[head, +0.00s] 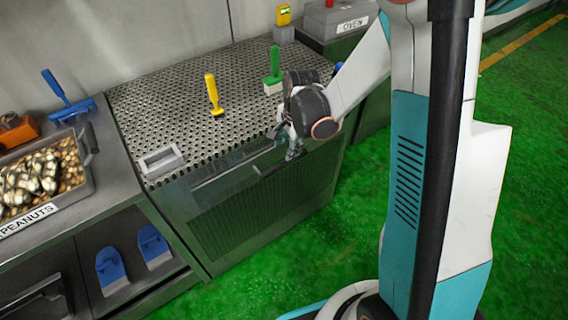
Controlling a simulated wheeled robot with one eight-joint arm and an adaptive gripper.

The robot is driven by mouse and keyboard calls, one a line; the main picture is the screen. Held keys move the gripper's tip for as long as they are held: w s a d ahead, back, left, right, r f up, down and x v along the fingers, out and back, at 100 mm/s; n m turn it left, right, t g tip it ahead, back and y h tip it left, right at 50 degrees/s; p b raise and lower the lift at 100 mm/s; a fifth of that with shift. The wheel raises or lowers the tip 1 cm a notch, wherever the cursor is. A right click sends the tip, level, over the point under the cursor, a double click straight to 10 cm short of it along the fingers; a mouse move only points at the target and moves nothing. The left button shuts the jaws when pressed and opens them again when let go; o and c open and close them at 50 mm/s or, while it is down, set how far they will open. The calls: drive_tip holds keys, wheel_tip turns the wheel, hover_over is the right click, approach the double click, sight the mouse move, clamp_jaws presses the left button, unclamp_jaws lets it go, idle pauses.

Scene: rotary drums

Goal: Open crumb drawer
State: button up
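The crumb drawer (228,178) seems to be the narrow dark front just under the perforated top of the metal cabinet, with a thin bar handle (318,148) along it. I cannot tell for sure whether it stands out from the cabinet. My gripper (291,152) points down at the front edge of the cabinet, close to the bar. The wrist above it hides part of the edge. The fingers are small and dark, so I cannot tell whether they are open, shut or touching the bar.
On the perforated top (160,105) stand a yellow-handled tool (213,93), a green-handled tool (273,70) and a small metal tray (161,162). A peanut bin (85,175) and blue brush (68,100) are at left. Green floor (310,250) in front is clear.

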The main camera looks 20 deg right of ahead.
sight(283, 163)
drive_tip(key=f+b, duration=0.1)
drive_tip(key=f, duration=0.2)
drive_tip(key=w+f+b, duration=0.1)
drive_tip(key=f, duration=0.3)
drive_tip(key=w+f+b, duration=0.1)
drive_tip(key=f, duration=0.2)
drive_tip(key=shift+a+f+b, duration=0.15)
drive_tip(key=shift+a+b, duration=0.2)
drive_tip(key=shift+b, duration=0.05)
drive_tip(key=shift+c, duration=0.6)
clamp_jaws()
